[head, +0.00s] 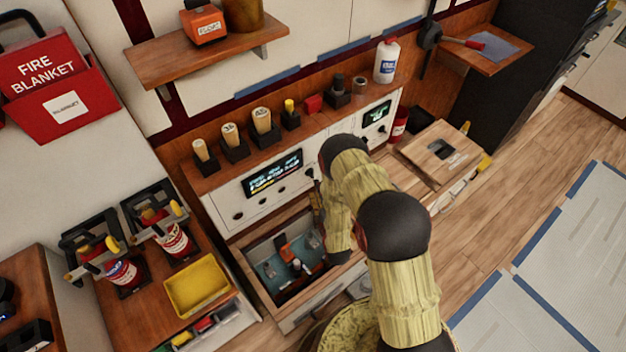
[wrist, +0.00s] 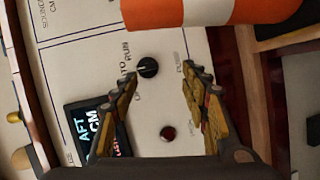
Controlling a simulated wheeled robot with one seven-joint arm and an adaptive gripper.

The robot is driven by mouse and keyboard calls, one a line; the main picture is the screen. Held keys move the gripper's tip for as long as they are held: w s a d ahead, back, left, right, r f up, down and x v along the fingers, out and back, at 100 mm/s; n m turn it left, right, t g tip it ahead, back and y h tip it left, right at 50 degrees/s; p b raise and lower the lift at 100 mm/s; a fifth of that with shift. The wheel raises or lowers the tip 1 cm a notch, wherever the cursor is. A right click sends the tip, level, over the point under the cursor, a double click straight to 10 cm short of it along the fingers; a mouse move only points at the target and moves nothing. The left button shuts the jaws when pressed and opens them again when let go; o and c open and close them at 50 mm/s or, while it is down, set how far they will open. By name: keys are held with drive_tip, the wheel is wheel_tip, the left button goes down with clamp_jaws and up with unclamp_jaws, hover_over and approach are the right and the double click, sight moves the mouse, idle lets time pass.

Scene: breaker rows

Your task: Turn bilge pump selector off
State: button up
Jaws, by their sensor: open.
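A round black selector knob (wrist: 148,67) sits on the pale panel in the wrist view. Lettering beside it reads RUN and AUTO, with a third word partly covered by a finger. A pale mark shows on the knob's left side, facing the lettering. No bilge pump label is readable. My gripper (wrist: 160,72) is open and empty, with its fingertips apart on either side of the knob. I cannot tell whether a finger touches it.
A dark display (wrist: 98,128) and a red round button (wrist: 167,132) lie on the panel near the fingers. An orange and white cylinder (wrist: 210,12) crosses the top. In the head view, dark-based, wooden-handled items (head: 262,125) line the ledge; an open drawer (head: 262,252) sits below.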

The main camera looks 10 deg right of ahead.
sight(312, 177)
drive_tip(key=shift+n+t, duration=0.8)
drive_tip(key=shift+t, duration=0.1)
drive_tip(key=shift+w+r+b, duration=0.2)
drive_tip(key=shift+w+b, duration=0.35)
drive_tip(key=shift+w, duration=0.9)
drive_tip(key=shift+w+r+b, duration=0.2)
drive_tip(key=shift+w+b, duration=0.35)
drive_tip(key=shift+w, duration=0.85)
drive_tip(key=c, duration=0.3)
drive_tip(key=c, duration=0.8)
drive_tip(key=shift+c, duration=0.3)
